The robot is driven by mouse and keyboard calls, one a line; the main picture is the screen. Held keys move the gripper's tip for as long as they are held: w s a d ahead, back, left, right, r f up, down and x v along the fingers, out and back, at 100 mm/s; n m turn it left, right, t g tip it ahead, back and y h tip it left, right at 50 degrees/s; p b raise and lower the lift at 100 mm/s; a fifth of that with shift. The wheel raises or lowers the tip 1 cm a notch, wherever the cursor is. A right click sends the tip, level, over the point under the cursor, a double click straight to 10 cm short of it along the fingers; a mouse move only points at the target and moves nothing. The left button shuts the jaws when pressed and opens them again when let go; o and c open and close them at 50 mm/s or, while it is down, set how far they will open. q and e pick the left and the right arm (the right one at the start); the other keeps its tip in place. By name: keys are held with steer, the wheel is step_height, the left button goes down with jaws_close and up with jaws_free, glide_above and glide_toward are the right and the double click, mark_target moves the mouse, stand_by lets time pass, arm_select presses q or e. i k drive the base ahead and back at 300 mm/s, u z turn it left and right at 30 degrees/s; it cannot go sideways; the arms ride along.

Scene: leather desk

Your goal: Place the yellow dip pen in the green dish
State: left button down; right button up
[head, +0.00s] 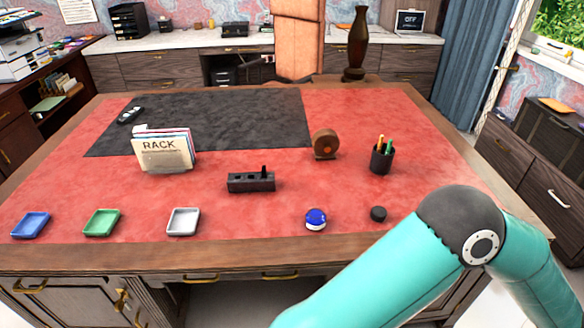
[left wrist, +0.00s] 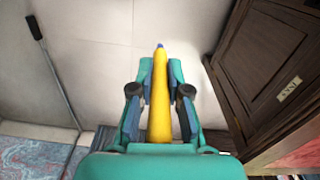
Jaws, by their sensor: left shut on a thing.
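The yellow dip pen (left wrist: 160,95) shows in the left wrist view. It lies lengthwise between the fingers of my left gripper (left wrist: 160,75), which is shut on it. Its bluish tip sticks out past the fingertips. My left gripper is not in the head view, so its distance from the dish cannot be told. The green dish (head: 102,223) sits at the front left of the red desk top and looks empty. My right gripper is not in view.
A blue dish (head: 31,225) and a white dish (head: 184,222) flank the green one. Behind are a rack of papers (head: 163,152), a dark block (head: 251,182) and a pen cup (head: 381,160).

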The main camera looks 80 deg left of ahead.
mark_target(104, 223)
steer(key=k, duration=1)
